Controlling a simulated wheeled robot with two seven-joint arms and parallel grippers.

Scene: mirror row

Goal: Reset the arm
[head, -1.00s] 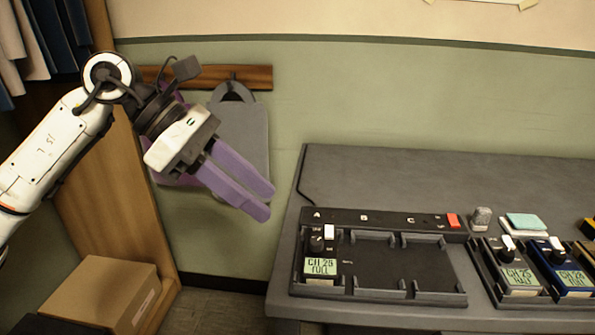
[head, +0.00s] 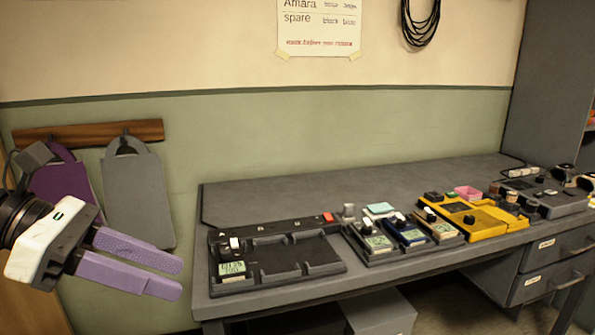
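My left gripper (head: 180,276) is in the lower left of the head view. It has purple fingers with a narrow gap between them, and nothing shows in that gap. It hangs in the air left of the grey table (head: 330,193), in front of the wall and the hanging bags. It touches nothing that I can see. My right gripper is not in the head view.
A black charging tray (head: 328,263) with one device stands at the table's left end. Several devices and a yellow tray (head: 492,229) stand to its right. A purple bag (head: 68,190) and a grey bag (head: 138,205) hang from a wooden rail. The table's back strip is clear.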

